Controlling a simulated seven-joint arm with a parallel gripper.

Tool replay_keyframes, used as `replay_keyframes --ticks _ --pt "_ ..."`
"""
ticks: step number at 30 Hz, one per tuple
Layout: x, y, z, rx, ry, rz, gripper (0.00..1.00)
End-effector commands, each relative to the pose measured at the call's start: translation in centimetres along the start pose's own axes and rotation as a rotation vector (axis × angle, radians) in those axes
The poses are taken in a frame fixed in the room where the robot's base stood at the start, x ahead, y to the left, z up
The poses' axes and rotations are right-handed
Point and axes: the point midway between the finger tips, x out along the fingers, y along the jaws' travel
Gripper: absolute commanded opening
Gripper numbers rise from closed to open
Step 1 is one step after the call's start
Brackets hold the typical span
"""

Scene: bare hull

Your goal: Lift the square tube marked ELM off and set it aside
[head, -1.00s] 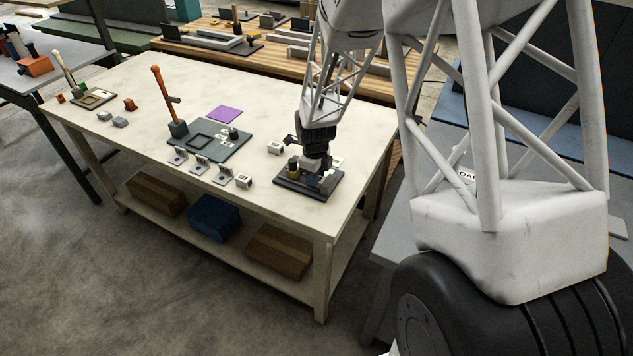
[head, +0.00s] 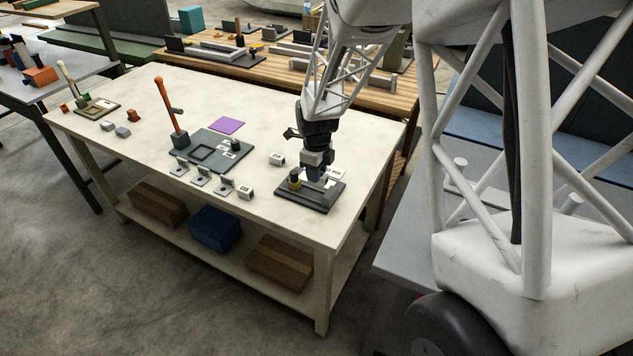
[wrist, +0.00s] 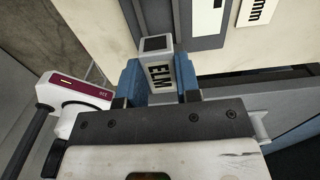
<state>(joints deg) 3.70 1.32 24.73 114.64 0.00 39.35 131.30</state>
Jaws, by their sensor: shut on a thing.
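The square tube marked ELM (wrist: 160,73) is a short grey tube with an open square end and a pale label. In the wrist view it stands between my two blue finger pads, which press on both sides of it. My gripper (head: 318,175) is shut on it above the dark base plate (head: 322,205) at the table's right end. In the head view the fingers hide most of the tube. I cannot tell how far its lower end is from the plate. A yellow and black post (head: 295,181) stands on the plate, left of my gripper.
A small pale labelled block (head: 277,159) stands on the table left of the plate. Farther left are a dark board (head: 232,158), several grey brackets (head: 201,177), an orange lever (head: 165,105) and a purple sheet (head: 228,125). Bare tabletop (head: 290,225) lies in front of the plate.

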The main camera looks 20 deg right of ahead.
Motion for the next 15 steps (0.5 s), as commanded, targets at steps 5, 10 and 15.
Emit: replay_keyframes --ticks 5,10,15 --pt "-4.4 -0.1 0.1 0.0 -0.004 -0.004 0.08" --pt "-8.8 -0.1 0.1 0.0 -0.004 -0.005 0.08" --pt "-12.9 0.0 0.0 0.0 -0.003 -0.003 0.08"
